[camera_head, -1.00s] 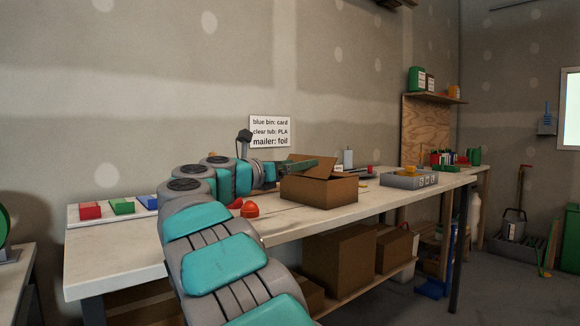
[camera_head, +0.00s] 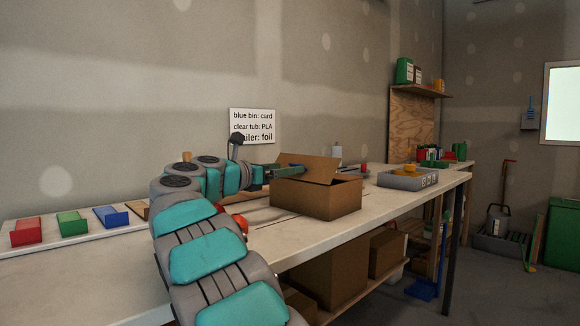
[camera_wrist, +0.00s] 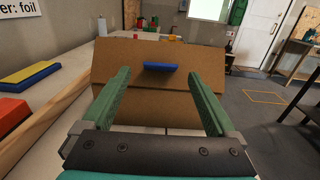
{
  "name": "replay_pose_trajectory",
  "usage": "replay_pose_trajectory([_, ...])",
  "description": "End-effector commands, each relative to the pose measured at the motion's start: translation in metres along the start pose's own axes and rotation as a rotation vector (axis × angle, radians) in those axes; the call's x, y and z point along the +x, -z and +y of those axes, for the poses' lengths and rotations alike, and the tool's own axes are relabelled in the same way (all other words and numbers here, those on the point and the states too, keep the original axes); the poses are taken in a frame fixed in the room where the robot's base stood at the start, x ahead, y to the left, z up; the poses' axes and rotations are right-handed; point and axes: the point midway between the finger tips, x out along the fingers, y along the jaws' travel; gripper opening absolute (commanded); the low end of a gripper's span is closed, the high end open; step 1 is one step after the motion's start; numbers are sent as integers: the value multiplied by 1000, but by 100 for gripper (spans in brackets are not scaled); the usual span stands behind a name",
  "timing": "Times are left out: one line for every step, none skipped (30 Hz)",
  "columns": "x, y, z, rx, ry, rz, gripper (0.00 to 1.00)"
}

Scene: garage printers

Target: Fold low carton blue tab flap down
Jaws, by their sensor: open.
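The low brown carton (camera_head: 318,200) stands on the long workbench, with a flap (camera_head: 318,168) standing up at a tilt on its top. In the wrist view the flap (camera_wrist: 130,55) fills the middle and bears a blue tab (camera_wrist: 160,67) on its face. My gripper (camera_wrist: 160,77) is open and empty, with one green finger on each side of the blue tab. The fingertips are close to the flap; I cannot tell whether they touch it. In the head view my gripper (camera_head: 290,171) reaches the carton's left side, and the carton's inside is hidden.
Red (camera_head: 26,231), green (camera_head: 72,223) and blue (camera_head: 111,216) blocks lie on a board at the bench's left. A red-orange object (camera_head: 238,223) is beside my arm. A grey tray (camera_head: 407,180) stands right of the carton. The bench front before the carton is clear.

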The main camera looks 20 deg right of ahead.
Motion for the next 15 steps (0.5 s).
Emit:
replay_pose_trajectory([8, -1, -1, 0, 4, 0, 92])
replay_pose_trajectory([12, -1, -1, 0, 4, 0, 92])
replay_pose_trajectory([17, -1, -1, 0, 4, 0, 92])
replay_pose_trajectory([20, -1, -1, 0, 4, 0, 92])
replay_pose_trajectory([22, 0, -1, -1, 4, 0, 92])
replay_pose_trajectory([25, 0, -1, 0, 3, 0, 92])
replay_pose_trajectory([26, 0, -1, 0, 3, 0, 92])
replay_pose_trajectory([28, 0, -1, 0, 3, 0, 92])
replay_pose_trajectory([29, 0, -1, 0, 2, 0, 92])
replay_pose_trajectory([30, 0, -1, -1, 2, 0, 92])
replay_pose_trajectory([30, 0, -1, 0, 2, 0, 92])
replay_pose_trajectory([30, 0, -1, 0, 2, 0, 92])
replay_pose_trajectory([30, 0, -1, -1, 1, 0, 92])
replay_pose_trajectory([30, 0, -1, 0, 1, 0, 92])
replay_pose_trajectory([30, 0, -1, 0, 1, 0, 92])
